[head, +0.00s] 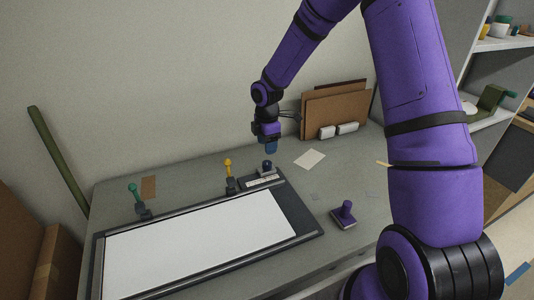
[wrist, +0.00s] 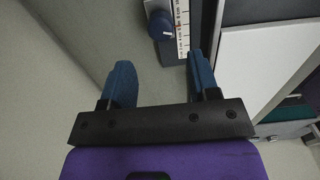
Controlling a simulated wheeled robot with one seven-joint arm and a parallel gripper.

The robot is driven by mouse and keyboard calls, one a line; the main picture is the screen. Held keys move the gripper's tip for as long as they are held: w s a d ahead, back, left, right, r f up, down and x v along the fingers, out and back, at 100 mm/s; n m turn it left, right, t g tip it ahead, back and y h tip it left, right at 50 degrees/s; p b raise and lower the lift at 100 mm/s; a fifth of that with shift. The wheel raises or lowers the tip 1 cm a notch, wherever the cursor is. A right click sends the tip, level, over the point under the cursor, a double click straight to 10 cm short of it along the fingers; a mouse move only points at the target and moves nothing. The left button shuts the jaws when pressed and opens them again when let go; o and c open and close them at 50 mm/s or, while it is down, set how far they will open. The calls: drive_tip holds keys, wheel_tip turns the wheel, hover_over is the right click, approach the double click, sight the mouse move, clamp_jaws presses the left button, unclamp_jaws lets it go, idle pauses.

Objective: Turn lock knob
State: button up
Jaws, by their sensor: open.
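A small dark blue knob (head: 267,165) stands on a plate at the back right corner of a dark-framed board. In the wrist view the round blue knob (wrist: 161,27) has a pale mark on it and sits beside a white scale strip (wrist: 183,25) with printed marks. My gripper (head: 270,148) points down just above the knob in the head view. In the wrist view its two blue fingers (wrist: 162,80) are apart with nothing between them. The knob lies ahead of the fingertips, apart from them.
The framed board (head: 310,233) holds a white sheet (head: 190,245). A yellow-topped lever (head: 229,172) and a green-topped lever (head: 136,197) stand along its back edge. A purple-handled block (head: 345,214) stands to the right. Brown boards (head: 335,107) lean at the back wall.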

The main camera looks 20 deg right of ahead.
sight(267, 162)
wheel_tip(267, 162, down, 8)
drive_tip(key=shift+f, duration=0.2)
drive_tip(key=shift+r, duration=0.15)
drive_tip(key=c, duration=0.5)
drive_tip(key=m, duration=0.4)
drive_tip(key=shift+c, duration=0.2)
drive_tip(key=m, duration=0.3)
drive_tip(key=shift+m, duration=0.3)
drive_tip(key=m, duration=1)
drive_tip(key=shift+m, duration=0.3)
drive_tip(key=m, duration=0.3)
drive_tip(key=shift+m, duration=0.3)
drive_tip(key=m, duration=0.6)
drive_tip(key=shift+m, duration=0.3)
drive_tip(key=o, duration=0.8)
